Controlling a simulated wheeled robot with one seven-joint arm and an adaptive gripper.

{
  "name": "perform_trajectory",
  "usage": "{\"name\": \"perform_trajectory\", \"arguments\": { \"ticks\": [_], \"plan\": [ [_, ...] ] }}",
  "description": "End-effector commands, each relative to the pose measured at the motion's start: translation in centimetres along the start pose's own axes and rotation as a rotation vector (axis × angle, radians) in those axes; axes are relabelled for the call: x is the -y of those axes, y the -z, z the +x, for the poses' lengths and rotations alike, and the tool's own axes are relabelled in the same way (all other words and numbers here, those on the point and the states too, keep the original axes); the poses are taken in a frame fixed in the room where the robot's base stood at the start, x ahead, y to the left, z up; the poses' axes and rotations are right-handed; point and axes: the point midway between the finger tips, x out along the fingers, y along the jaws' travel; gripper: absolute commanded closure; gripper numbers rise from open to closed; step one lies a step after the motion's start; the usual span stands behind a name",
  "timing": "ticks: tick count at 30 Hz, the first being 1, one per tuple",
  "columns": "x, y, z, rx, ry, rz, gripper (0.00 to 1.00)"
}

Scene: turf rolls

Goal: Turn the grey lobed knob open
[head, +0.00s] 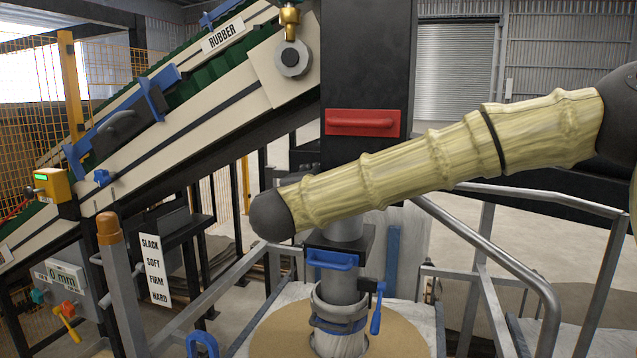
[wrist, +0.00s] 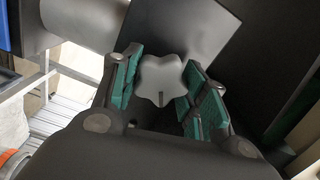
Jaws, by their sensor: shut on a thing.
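The grey lobed knob (wrist: 161,76) is in the upper middle of the wrist view, in front of a dark plate. A short dark mark shows near its lower lobes. My gripper (wrist: 161,84) has its teal-padded fingers on the left and right sides of the knob and is shut on it. Part of the knob's edge is hidden by the fingers. In the head view my arm crosses from the right, and neither the gripper nor the gripped knob can be made out there.
In the head view, a dark column with a red handle (head: 362,123) stands behind my arm. A blue handle (head: 332,260) and blue lever (head: 377,309) are below it. Grey railings (head: 500,250) stand at right. A sloping conveyor (head: 190,130) and a SLACK-to-HARD sign (head: 157,270) are at left.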

Motion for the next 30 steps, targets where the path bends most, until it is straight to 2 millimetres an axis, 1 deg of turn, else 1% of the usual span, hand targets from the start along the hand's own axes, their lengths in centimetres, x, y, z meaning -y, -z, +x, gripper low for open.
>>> {"name": "perform_trajectory", "arguments": {
  "ticks": [1,2,3,5,14,17,19,23,30],
  "plan": [
    [0.0,0.0,0.1,-0.001,0.000,0.000,0.80],
    [0.0,0.0,0.1,-0.001,0.000,0.000,0.51],
    [0.0,0.0,0.1,-0.001,0.000,0.000,0.44],
    [0.0,0.0,0.0,0.000,0.000,0.000,0.34],
    [0.0,0.0,0.0,0.000,0.001,0.000,0.34],
    [0.1,0.0,-0.3,0.001,0.001,0.000,0.34],
    [0.1,-0.1,-0.9,0.001,0.001,0.000,0.34],
    [0.1,-0.1,-2.8,0.002,0.002,-0.002,0.34],
    [0.1,0.0,-7.2,0.001,0.002,-0.002,0.34]
  ]
}}
